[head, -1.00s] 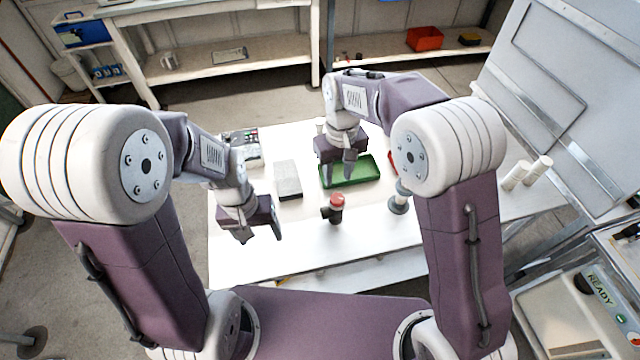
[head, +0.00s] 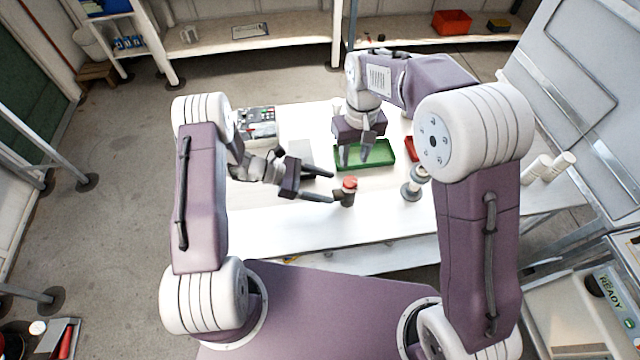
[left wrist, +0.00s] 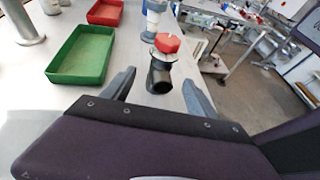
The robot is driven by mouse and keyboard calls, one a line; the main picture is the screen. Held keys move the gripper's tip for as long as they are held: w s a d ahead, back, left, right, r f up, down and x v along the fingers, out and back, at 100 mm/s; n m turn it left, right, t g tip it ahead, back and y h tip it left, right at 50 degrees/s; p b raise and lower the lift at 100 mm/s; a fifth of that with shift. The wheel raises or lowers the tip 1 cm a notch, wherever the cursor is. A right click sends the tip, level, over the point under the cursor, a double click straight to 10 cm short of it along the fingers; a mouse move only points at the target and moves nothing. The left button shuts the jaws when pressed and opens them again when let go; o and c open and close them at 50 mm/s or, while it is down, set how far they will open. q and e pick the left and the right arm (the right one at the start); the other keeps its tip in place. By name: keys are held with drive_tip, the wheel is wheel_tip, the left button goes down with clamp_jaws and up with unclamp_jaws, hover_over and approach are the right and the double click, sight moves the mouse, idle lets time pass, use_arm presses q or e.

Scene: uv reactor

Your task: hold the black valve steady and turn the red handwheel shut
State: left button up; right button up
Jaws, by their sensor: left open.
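The black valve (head: 347,197) stands upright on the white table, with the red handwheel (head: 350,184) on its top. In the left wrist view the valve (left wrist: 159,77) and handwheel (left wrist: 167,43) show just beyond and between the fingers. My left gripper (head: 332,187) is open, lying low and pointing right at the valve; it also shows in the left wrist view (left wrist: 158,92). Whether a finger touches the valve I cannot tell. My right gripper (head: 356,153) points down above the green tray, its fingers apart with nothing seen between them.
The green tray (head: 379,161) lies behind the valve, with a red tray (head: 410,147) beyond it. A grey and white fitting (head: 412,188) stands right of the valve. The table's front is clear.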

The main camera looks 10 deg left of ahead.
sight(349, 192)
use_arm(q)
drive_tip(key=x, duration=0.8)
drive_tip(key=shift+c, duration=0.4)
